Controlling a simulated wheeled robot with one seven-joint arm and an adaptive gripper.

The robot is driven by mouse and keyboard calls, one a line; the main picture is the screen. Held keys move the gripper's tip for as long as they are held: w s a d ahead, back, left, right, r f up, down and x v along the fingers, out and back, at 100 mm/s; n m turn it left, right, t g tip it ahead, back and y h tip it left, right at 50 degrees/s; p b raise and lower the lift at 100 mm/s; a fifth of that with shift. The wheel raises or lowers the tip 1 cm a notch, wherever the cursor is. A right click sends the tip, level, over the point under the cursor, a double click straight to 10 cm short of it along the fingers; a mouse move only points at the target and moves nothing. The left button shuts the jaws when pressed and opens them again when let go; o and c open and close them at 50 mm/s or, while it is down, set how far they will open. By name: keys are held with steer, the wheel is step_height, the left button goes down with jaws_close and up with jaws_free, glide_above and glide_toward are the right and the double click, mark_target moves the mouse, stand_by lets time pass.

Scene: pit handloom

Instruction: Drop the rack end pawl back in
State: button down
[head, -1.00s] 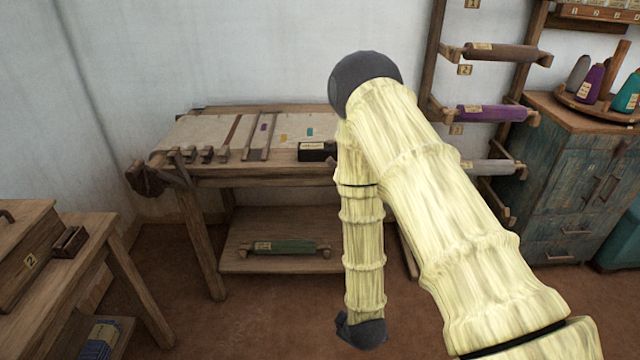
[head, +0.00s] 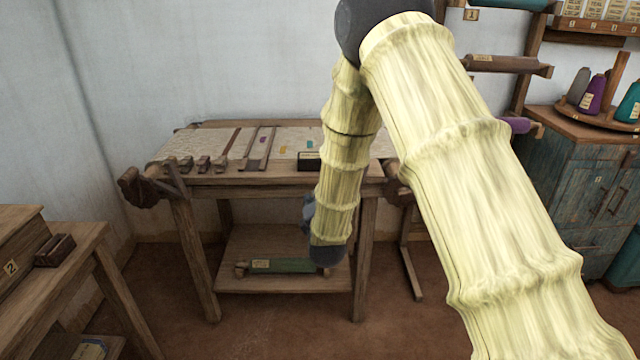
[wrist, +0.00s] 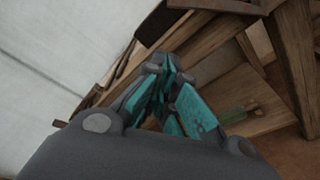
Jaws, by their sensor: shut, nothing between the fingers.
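The wooden loom (head: 270,178) stands against the wall. A dark toothed wooden wheel (head: 136,188) sits at its front left corner, with a slanted wooden piece (head: 178,180) beside it that may be a pawl; I cannot tell for sure. Another dark wheel (head: 397,188) shows at the right corner, partly behind my arm. My gripper's teal fingers (wrist: 168,66) are shut and empty in the wrist view, pointing toward the loom's timbers. In the head view my forearm hangs before the loom and mostly hides the gripper.
A green roller (head: 290,266) lies on the loom's lower shelf. A wall rack with rollers (head: 505,64) and a blue cabinet (head: 570,190) stand right. A wooden bench (head: 80,262) with a small box (head: 54,250) stands left. Floor before the loom is clear.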

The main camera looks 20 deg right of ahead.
mark_target(308, 178)
stand_by(0.3)
steer(key=w, duration=0.3)
steer(key=w+d, duration=0.1)
steer(key=w, duration=0.6)
steer(key=shift+d+f, duration=0.35)
steer(key=shift+s+d+r, duration=0.45)
steer(key=shift+d+r, duration=0.05)
steer(key=shift+d, duration=0.25)
steer(key=shift+s+d+r, duration=0.45)
steer(key=shift+d, duration=0.25)
steer(key=shift+r+p, duration=0.2)
steer(key=shift+p, duration=0.1)
